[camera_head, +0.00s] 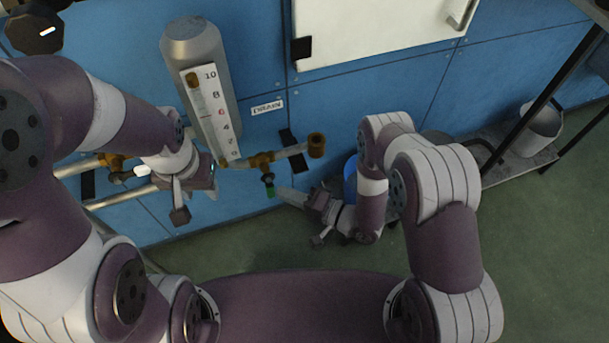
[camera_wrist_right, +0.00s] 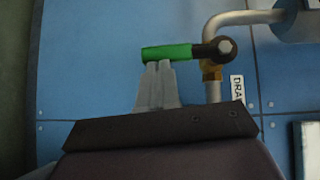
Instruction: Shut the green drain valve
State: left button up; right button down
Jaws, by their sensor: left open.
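The drain valve (camera_head: 268,178) sits on the brass fitting of a grey pipe beside the DRAIN label. Its green handle (camera_head: 271,191) points down, across the line of the pipe. In the right wrist view the green handle (camera_wrist_right: 168,52) extends left from a dark hub, at a right angle to the pipe. My right gripper (camera_head: 284,193) has its fingers together, with the tips at the handle's lower side (camera_wrist_right: 157,64). The handle is not between them; whether they touch it is unclear. My left gripper (camera_head: 210,172) is left of the valve, its fingers largely hidden.
A grey cylinder (camera_head: 205,60) with a numbered gauge (camera_head: 212,110) stands above the pipe on the blue wall. A white-handled valve (camera_head: 134,171) is near my left arm. A blue bucket (camera_head: 350,178) is behind my right arm. A shelf stands at the right.

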jog(key=p+v, duration=0.3)
jog(key=v, duration=0.9)
jog(key=shift+s+d, duration=0.2)
jog(key=shift+d, duration=0.1)
